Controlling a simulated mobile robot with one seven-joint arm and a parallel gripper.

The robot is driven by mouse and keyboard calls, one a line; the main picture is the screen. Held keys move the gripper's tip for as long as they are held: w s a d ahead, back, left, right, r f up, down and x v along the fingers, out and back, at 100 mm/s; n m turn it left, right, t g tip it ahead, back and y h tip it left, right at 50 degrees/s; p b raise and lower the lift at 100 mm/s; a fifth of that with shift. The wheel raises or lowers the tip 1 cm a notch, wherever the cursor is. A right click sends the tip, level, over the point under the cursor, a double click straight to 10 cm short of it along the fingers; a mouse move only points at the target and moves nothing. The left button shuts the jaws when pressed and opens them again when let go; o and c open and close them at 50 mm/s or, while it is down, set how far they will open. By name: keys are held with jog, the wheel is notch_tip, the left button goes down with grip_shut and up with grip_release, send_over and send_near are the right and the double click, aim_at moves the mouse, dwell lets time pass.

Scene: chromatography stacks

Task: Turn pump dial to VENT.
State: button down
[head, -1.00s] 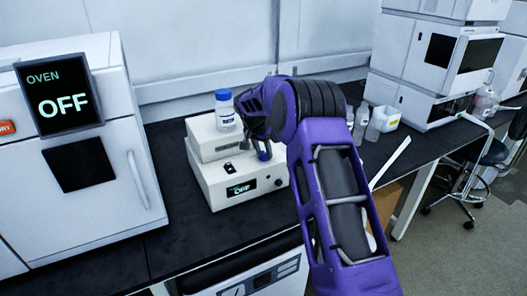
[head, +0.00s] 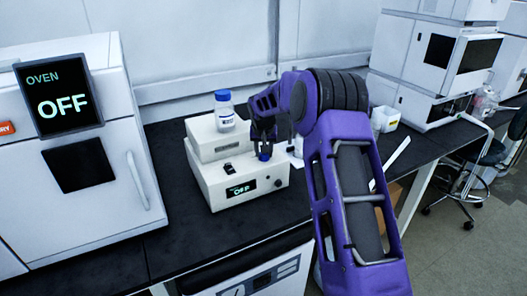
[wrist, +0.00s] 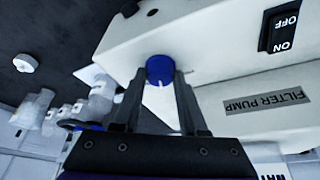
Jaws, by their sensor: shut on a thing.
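The filter pump (head: 210,184) is a cream box on the black bench, with a small display reading OFF. Its blue dial (head: 264,156) is on the top at the right side. In the wrist view the dial (wrist: 160,70) sits between my two finger tips. My gripper (head: 263,146) points down and is shut on the dial; it also fills the lower middle of the wrist view (wrist: 158,82). The ON/OFF rocker switch (wrist: 283,28) and the FILTER PUMP label (wrist: 264,104) show in the wrist view. I cannot read any position marks around the dial.
A blue-capped bottle (head: 225,112) stands on the pump's rear part, left of my gripper. The oven (head: 75,150), reading OFF, stands at the left. Small containers (head: 385,118) and white instrument stacks (head: 430,70) are to the right. Bare bench lies in front of the pump.

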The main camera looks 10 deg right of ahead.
jog(key=n+y+p, duration=0.1)
jog(key=n, duration=0.2)
jog(key=n+y+p, duration=0.1)
jog(key=n, duration=0.2)
jog(key=shift+d+y, duration=0.2)
jog(key=shift+y, duration=0.1)
jog(key=n+y, duration=0.1)
jog(key=n, duration=0.2)
jog(key=n+g+p, duration=0.1)
jog(key=n, duration=0.2)
jog(key=shift+w+d+n+g+y, duration=0.1)
jog(key=shift+n+g+y, duration=0.2)
jog(key=shift+y, duration=0.1)
jog(key=shift+c, duration=2.2)
grip_release()
jog(key=v, duration=1.7)
jog(key=shift+d+r, duration=0.15)
jog(key=shift+d, duration=0.1)
